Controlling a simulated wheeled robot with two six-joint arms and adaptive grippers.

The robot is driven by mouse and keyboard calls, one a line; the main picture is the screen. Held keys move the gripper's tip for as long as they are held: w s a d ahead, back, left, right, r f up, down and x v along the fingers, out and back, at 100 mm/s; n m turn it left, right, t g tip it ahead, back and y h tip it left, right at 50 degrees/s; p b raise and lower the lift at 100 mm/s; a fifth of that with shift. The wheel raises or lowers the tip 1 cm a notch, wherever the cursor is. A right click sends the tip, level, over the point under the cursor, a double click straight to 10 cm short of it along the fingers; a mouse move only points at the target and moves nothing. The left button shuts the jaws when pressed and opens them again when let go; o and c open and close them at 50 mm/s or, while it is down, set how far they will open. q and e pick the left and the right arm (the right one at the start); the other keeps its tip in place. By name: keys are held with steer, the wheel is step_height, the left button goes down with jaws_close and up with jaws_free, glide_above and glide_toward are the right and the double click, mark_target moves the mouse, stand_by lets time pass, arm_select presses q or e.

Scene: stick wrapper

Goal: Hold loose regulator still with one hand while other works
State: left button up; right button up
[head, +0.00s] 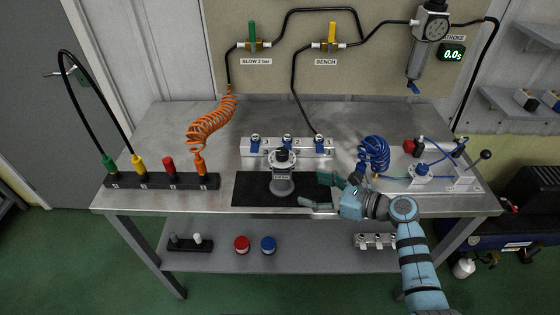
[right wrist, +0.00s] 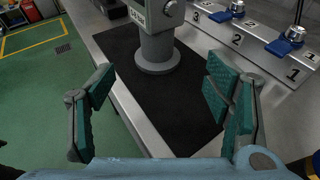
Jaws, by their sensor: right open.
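The grey regulator (head: 282,184) stands upright on the black mat (head: 250,190) near the bench's front edge. In the right wrist view the regulator (right wrist: 158,48) shows a round base and column, with its top cut off by the frame. My right gripper (head: 315,190) is just to the right of the regulator, fingers pointing left towards it. In the right wrist view the gripper (right wrist: 160,88) is open and empty, and the regulator stands beyond the gap between the fingertips, apart from them. My left gripper is not in view.
A numbered manifold (head: 288,153) with blue levers lies behind the mat. A black rack with coloured plugs (head: 145,181) is at the left. A blue coiled hose (head: 374,153) and a fitting plate (head: 430,178) are at the right.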

mark_target(289, 183)
steer(key=shift+w+a, duration=0.15)
steer(key=shift+w, duration=0.1)
steer(key=b+x, duration=0.2)
steer(key=b, duration=0.1)
steer(key=b+x, duration=0.2)
steer(key=shift+s+a+f+b, duration=0.25)
steer(key=shift+a+b, duration=0.15)
steer(key=shift+a, duration=0.15)
steer(key=x, duration=0.2)
steer(key=b+x, duration=0.1)
steer(key=x, duration=0.1)
steer(key=shift+w+r, duration=0.2)
steer(key=shift+w, duration=0.2)
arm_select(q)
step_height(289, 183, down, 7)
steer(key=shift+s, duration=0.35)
arm_select(e)
steer(key=shift+s+r, duration=0.1)
steer(key=shift+r, duration=0.05)
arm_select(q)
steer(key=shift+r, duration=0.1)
arm_select(e)
steer(key=c, duration=0.9)
steer(key=shift+c, duration=0.2)
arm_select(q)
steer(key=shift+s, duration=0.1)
